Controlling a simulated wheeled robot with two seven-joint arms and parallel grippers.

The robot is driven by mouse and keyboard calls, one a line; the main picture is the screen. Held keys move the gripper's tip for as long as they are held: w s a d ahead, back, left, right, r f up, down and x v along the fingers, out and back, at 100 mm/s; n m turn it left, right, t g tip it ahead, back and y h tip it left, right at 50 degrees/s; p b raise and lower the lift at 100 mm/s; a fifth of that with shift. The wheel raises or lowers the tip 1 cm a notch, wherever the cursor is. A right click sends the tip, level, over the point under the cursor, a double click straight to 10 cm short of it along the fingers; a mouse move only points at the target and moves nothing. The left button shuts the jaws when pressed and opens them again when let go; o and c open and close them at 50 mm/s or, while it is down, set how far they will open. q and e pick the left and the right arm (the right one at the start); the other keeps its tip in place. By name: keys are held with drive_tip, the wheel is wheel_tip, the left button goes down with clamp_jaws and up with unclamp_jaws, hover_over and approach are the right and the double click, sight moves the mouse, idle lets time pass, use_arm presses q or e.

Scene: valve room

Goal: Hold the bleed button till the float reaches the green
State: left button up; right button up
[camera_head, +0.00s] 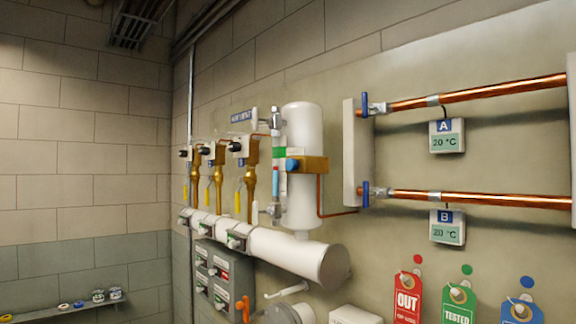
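A white vertical cylinder (302,125) stands on a thick white horizontal pipe. A brass block (316,164) is strapped across its front with a round blue button (292,165), which looks like the bleed button. Left of it runs a narrow upright sight tube (276,195) with blue-tinted content low down. A green band (279,153) marks the tube's middle. A small reddish spot (276,171), possibly the float, shows just below the green; it is too small to be sure. Neither of my grippers is in view, and nothing touches the button.
The white pipe (290,257) juts out below the cylinder. Brass valves (250,185) stand left. Copper pipes (480,198) with blue-handled valves and displays A (446,136) and B (447,228), both reading 20 °C, are right. Tags (407,298) hang lower right. Space before the button looks clear.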

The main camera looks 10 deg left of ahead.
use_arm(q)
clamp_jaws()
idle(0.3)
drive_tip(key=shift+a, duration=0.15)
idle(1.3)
